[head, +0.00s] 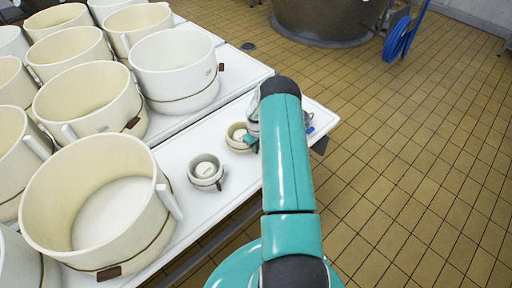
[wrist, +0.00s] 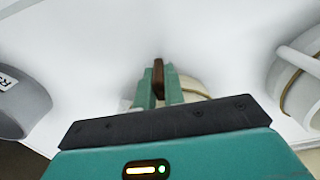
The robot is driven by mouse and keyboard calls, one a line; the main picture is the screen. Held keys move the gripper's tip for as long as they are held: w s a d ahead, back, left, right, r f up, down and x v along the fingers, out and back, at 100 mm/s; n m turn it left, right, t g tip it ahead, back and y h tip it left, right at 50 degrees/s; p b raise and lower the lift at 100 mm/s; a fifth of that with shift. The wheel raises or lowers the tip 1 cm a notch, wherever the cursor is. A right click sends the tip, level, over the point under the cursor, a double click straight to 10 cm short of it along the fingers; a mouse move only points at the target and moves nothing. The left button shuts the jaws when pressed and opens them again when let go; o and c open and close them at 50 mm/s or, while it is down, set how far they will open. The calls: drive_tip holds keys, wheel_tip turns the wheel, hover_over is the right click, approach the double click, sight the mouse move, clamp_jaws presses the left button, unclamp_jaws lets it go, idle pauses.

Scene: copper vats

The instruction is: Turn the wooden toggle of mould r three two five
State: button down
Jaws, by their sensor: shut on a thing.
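My gripper (wrist: 160,84) is closed on a small brown wooden toggle (wrist: 158,67), which stands between its two teal fingers in the wrist view. A small cream mould (wrist: 190,84) lies just behind the fingers, mostly hidden by my gripper. In the head view my gripper (head: 252,142) is beside a small cream mould (head: 236,138) on the white table, largely hidden by my arm. No label can be read on this mould, so I cannot tell whether it is r three two five.
Another small mould (head: 205,171) with a brown toggle stands nearer on the white table (head: 182,147). Several large cream moulds (head: 95,200) crowd the left. In the wrist view, a grey vessel (wrist: 20,105) bears a partly visible label. Tiled floor lies right; a vat (head: 325,18) stands behind.

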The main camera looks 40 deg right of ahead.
drive_tip(key=shift+a+h, duration=0.1)
drive_tip(key=shift+h, duration=0.2)
drive_tip(key=shift+w+a+h, duration=0.1)
drive_tip(key=shift+a+h, duration=0.1)
drive_tip(key=shift+h, duration=0.9)
drive_tip(key=h, duration=0.2)
drive_tip(key=shift+a+f+h, duration=0.1)
drive_tip(key=shift+a+h, duration=0.1)
drive_tip(key=shift+h, duration=0.1)
drive_tip(key=shift+a+f+h, duration=0.1)
drive_tip(key=shift+h, duration=1.5)
drive_tip(key=shift+f+h, duration=0.1)
drive_tip(key=shift+h, duration=1.5)
drive_tip(key=c, duration=1.5)
unclamp_jaws()
